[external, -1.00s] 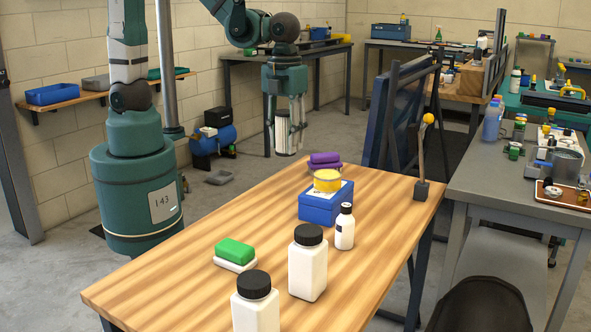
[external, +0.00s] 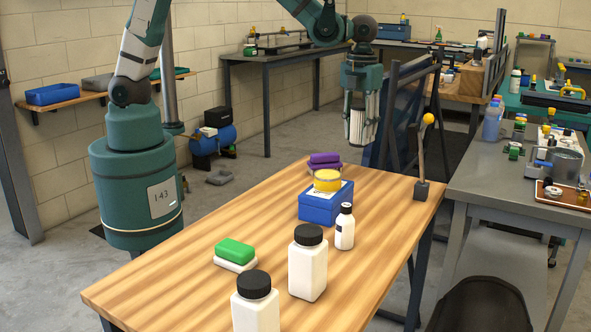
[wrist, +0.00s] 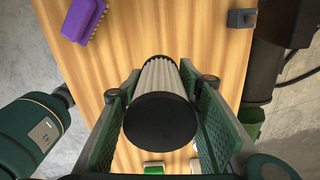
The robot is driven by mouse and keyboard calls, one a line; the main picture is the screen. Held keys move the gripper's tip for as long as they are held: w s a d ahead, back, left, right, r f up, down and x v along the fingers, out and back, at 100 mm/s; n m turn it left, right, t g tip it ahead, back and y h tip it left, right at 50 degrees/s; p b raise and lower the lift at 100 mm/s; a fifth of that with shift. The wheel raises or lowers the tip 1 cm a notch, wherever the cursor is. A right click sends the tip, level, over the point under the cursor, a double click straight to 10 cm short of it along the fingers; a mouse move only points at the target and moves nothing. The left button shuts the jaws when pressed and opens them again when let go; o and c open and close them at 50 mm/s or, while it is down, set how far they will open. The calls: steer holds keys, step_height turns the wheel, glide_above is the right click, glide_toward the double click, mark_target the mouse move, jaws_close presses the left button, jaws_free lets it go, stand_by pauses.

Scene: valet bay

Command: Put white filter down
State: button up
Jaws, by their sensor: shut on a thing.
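The white filter (external: 357,126) is a pleated cylinder with a black end cap. My gripper (external: 362,120) is shut on it and holds it upright in the air, over the far end of the wooden table (external: 190,250). In the wrist view the filter (wrist: 161,77) sits between the two green finger pads, its black cap toward the camera. Wooden table top shows beneath it.
A purple brush (external: 324,160) lies at the table's far edge. A yellow-knobbed lever (external: 423,160) rises at the right edge. The table's left middle is clear.

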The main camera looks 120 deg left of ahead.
steer(key=w+a+f, duration=0.1)
steer(key=a+f, duration=0.3)
steer(key=f, duration=0.1)
steer(key=shift+w+f, duration=0.35)
steer(key=shift+w, duration=0.05)
steer(key=shift+a+f, duration=0.1)
steer(key=shift+f+b, duration=0.45)
steer(key=shift+f, duration=2.6)
steer(key=shift+f, duration=0.1)
steer(key=shift+f+b, duration=0.4)
steer(key=shift+f, duration=1.35)
steer(key=shift+f, duration=0.15)
